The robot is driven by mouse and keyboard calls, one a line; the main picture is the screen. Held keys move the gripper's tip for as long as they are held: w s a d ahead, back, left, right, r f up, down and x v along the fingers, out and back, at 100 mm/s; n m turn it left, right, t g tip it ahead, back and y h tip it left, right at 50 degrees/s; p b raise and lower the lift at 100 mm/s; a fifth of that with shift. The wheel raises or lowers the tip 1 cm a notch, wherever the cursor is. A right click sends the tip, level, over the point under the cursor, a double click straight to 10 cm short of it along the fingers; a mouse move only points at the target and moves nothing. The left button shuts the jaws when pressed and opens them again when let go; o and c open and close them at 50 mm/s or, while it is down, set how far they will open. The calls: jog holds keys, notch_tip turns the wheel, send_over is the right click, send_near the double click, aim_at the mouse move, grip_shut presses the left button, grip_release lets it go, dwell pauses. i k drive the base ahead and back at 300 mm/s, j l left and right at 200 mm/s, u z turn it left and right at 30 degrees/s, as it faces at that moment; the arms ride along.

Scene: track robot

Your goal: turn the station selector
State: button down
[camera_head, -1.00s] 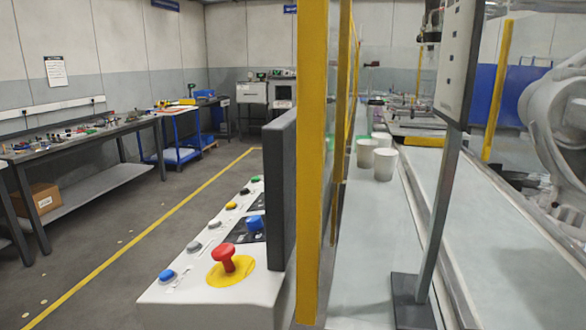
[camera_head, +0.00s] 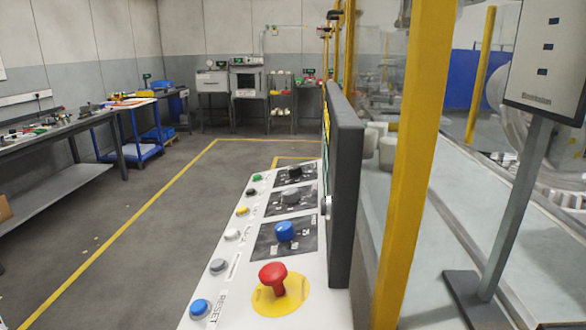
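The control console (camera_head: 265,210) has a sloped white panel in the lower middle of the head view. On it are three knobs on dark label plates: a blue knob (camera_head: 285,231) nearest, a grey knob (camera_head: 291,195) behind it, and a black knob (camera_head: 294,171) farthest. I cannot read the plates, so I cannot tell which knob is the station selector. My gripper is not in view.
A red mushroom button (camera_head: 273,276) on a yellow disc stands in front of the blue knob. Several push buttons line the panel's left edge. A dark upright screen (camera_head: 346,190) and a yellow post (camera_head: 414,150) border the right. The floor left is clear.

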aim_at(295, 170)
jog(key=i+j+z, duration=0.15)
jog(key=j, duration=0.35)
jog(key=i+j+z, duration=0.15)
jog(key=j, duration=0.4)
jog(key=j+z, duration=0.1)
jog(key=j, duration=0.4)
jog(key=i+j+z, duration=0.1)
jog(key=i+j, duration=0.4)
